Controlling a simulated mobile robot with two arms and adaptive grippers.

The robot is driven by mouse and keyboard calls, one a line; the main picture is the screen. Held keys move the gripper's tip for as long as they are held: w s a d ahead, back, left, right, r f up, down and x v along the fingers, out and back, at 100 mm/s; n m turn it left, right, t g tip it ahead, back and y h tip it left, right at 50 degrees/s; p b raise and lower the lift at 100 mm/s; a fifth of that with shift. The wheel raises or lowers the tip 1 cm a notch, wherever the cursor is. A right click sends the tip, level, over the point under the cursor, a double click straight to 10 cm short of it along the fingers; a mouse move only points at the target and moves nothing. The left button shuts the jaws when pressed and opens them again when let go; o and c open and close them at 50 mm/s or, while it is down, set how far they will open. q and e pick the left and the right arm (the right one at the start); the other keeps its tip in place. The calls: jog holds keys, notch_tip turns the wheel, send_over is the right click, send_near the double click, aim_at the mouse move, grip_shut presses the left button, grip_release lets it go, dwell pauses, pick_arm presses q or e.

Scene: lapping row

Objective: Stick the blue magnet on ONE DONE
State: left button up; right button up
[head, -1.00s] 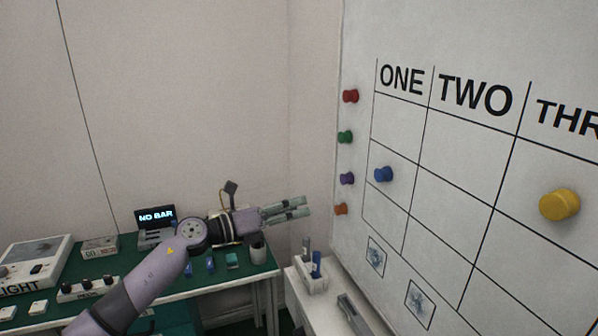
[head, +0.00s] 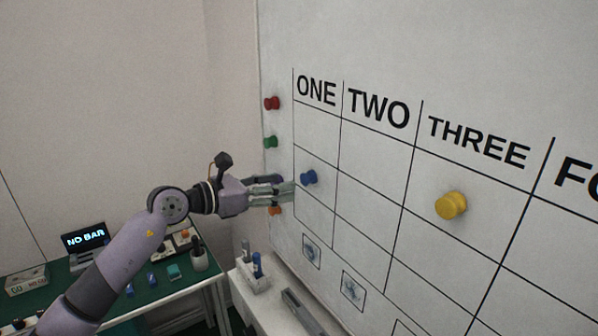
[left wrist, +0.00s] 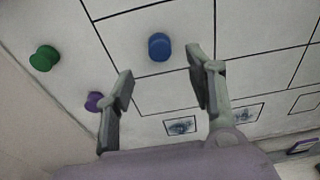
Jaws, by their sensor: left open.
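The blue magnet (head: 308,177) sticks on the whiteboard (head: 400,60) in the column headed ONE, in the second cell below the heading. My left gripper (head: 290,189) is open and empty, reaching in from the left, its tips close to the magnet's left side in the head view. In the left wrist view the blue magnet (left wrist: 159,46) shows just beyond the gap between the open fingers (left wrist: 160,78), and no contact shows. No label DONE is readable. My right gripper is not in view.
Red (head: 271,103), green (head: 270,142) and orange (head: 275,210) magnets line the board's left margin. A purple magnet (left wrist: 95,101) is beside one finger. A yellow magnet (head: 451,205) is under THREE. A white ledge (head: 262,305) with a pen holder (head: 254,275) stands below.

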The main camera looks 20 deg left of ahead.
aim_at(303, 181)
pick_arm(q)
jog(key=p+x, duration=0.2)
jog(key=x, duration=0.4)
jog(key=shift+w+d, duration=0.25)
jog(key=shift+w, duration=0.05)
jog(key=shift+f, duration=0.1)
jog(key=shift+c, duration=0.4)
jog(key=c, duration=1.1)
jog(key=shift+s+a, duration=0.15)
jog(key=shift+v, duration=1.25)
jog(key=shift+s+f, duration=0.1)
jog(key=shift+f, duration=0.05)
jog(key=shift+a+b, duration=0.1)
jog(key=shift+b, duration=0.2)
